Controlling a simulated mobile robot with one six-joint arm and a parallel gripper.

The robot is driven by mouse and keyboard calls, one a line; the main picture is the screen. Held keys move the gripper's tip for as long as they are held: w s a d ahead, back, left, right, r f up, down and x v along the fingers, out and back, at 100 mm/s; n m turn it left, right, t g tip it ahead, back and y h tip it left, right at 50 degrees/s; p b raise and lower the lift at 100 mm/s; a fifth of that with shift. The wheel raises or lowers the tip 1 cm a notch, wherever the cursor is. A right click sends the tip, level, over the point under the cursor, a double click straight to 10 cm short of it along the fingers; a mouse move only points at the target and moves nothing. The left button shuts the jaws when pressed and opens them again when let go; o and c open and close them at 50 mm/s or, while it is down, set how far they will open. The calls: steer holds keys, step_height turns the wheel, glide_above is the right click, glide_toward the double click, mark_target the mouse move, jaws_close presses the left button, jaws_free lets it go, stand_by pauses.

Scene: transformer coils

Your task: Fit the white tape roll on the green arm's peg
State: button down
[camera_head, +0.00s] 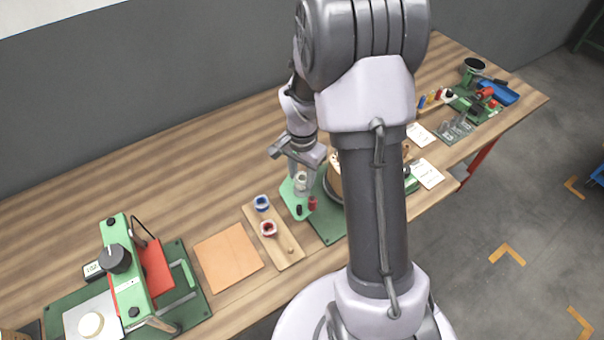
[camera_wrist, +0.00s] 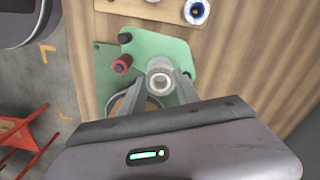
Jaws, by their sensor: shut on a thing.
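The white tape roll (camera_head: 300,183) is between the fingers of my gripper (camera_head: 301,174), which is shut on it. In the wrist view the roll (camera_wrist: 160,80) shows as a pale ring, hole towards the camera, with the fingers (camera_wrist: 166,94) on either side. The roll is over the green arm (camera_head: 288,190), whose light green plate (camera_wrist: 170,46) also shows in the wrist view. I cannot tell whether it is around a peg or above one; any peg beneath is hidden.
A round coil (camera_head: 334,182) stands close right of the green arm, partly hidden by my arm. An orange mat (camera_head: 228,259) and a green press (camera_head: 122,262) are left.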

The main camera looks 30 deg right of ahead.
steer(key=shift+f+b, duration=0.4)
steer(key=shift+b, duration=0.1)
steer(key=shift+f+b, duration=0.35)
steer(key=shift+f, duration=0.05)
steer(key=shift+f, duration=0.15)
stand_by(0.4)
steer(key=shift+f+b, duration=0.45)
steer(key=shift+b, duration=0.1)
steer(key=shift+c, duration=2.1)
jaws_free()
